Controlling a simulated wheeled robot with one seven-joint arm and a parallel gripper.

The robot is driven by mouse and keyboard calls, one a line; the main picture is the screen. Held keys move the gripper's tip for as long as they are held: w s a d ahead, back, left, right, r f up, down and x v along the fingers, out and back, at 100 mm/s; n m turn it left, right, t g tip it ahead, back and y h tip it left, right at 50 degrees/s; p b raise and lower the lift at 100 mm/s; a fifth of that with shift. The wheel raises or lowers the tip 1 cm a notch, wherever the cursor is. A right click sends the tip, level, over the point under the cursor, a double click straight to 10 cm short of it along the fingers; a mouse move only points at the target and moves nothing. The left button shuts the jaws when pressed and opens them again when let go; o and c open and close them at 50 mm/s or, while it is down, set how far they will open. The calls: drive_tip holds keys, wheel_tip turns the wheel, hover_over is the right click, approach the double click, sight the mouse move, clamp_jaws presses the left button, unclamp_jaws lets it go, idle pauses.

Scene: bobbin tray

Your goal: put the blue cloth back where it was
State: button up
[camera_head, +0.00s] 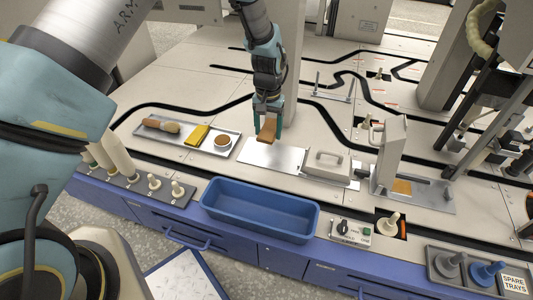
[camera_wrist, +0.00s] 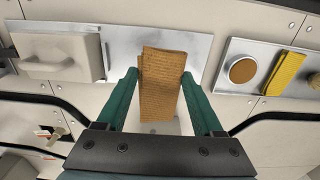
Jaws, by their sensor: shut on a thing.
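My gripper (camera_head: 268,132) is shut on a folded tan-brown cloth (camera_wrist: 162,85), which hangs between the green fingers. The cloth also shows in the head view (camera_head: 267,129). It is above a flat silver plate (camera_head: 262,153); I cannot tell whether it touches the plate. No blue cloth shows in either view. To the left in the head view, a shallow metal tray (camera_head: 222,153) holds a brush (camera_head: 161,125), a yellow folded cloth (camera_head: 197,135) and a round brown-topped tin (camera_head: 222,141).
A grey handled block (camera_head: 327,165) stands at the plate's right end. An empty blue bin (camera_head: 260,211) is in front of the plate. A control box (camera_head: 350,231) and an upright grey fixture (camera_head: 390,150) are to the right. Pegs with bobbins (camera_head: 154,182) stand at the front left.

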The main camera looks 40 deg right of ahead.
sight(268, 158)
wheel_tip(268, 158, down, 10)
drive_tip(key=shift+r+b, duration=0.15)
drive_tip(key=shift+b, duration=0.9)
drive_tip(key=shift+f, duration=0.2)
drive_tip(key=o, duration=1.3)
wheel_tip(268, 158, up, 12)
drive_tip(key=p, duration=0.3)
drive_tip(key=shift+r, duration=0.2)
